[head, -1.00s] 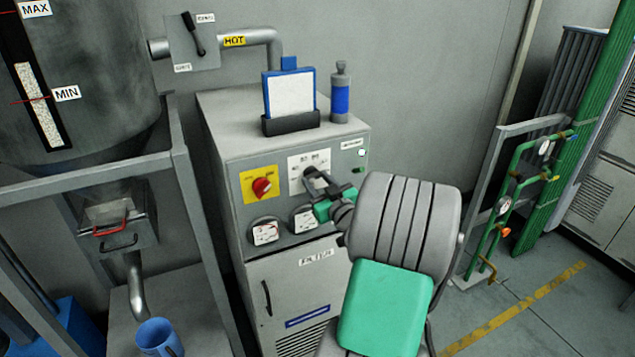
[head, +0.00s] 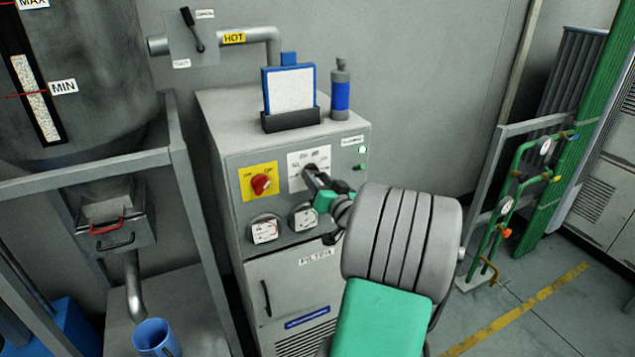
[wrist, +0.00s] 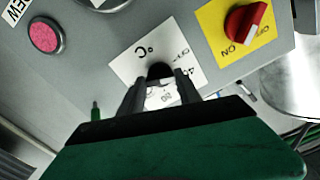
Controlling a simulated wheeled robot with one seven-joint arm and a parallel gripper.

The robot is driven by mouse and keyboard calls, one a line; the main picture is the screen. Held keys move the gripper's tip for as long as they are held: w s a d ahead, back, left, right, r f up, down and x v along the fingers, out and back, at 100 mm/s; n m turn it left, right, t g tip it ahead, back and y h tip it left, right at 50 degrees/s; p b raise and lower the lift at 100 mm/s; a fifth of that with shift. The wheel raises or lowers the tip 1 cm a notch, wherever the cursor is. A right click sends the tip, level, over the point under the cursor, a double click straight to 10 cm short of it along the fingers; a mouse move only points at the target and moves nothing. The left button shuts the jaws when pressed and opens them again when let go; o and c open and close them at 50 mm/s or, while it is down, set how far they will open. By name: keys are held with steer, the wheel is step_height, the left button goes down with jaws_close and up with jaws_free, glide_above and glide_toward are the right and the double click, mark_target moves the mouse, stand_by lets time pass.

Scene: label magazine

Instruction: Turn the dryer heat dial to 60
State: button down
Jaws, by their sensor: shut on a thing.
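The dryer (head: 215,140) is a grey cabinet with a sloped control face. Its heat dial (wrist: 160,70) is a dark knob on a white scale plate (head: 296,180), which also shows in the wrist view (wrist: 130,62). My gripper (head: 314,176) reaches the dial from the lower right in the head view. In the wrist view the two fingers (wrist: 160,84) are shut on the dial, one on each side. The fingers and dial cover part of the scale. A 40-like mark shows beside the right finger; the dial's exact setting cannot be read.
A red switch (head: 262,184) on a yellow plate sits left of the dial, with two gauges (head: 265,231) below. A blue-framed board (head: 290,92) and a blue-banded bottle (head: 341,90) stand on the cabinet. Green pipework (head: 510,185) stands at the right.

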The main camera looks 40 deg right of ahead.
steer(key=m, duration=0.4)
steer(key=shift+m, duration=0.3)
steer(key=shift+m+p, duration=0.55)
steer(key=shift+m, duration=2.05)
steer(key=c, duration=0.8)
jaws_free()
steer(key=shift+c, duration=0.2)
steer(key=b+v, duration=0.2)
steer(key=v, duration=0.5)
steer(key=shift+s+a, duration=0.2)
steer(key=shift+s, duration=0.2)
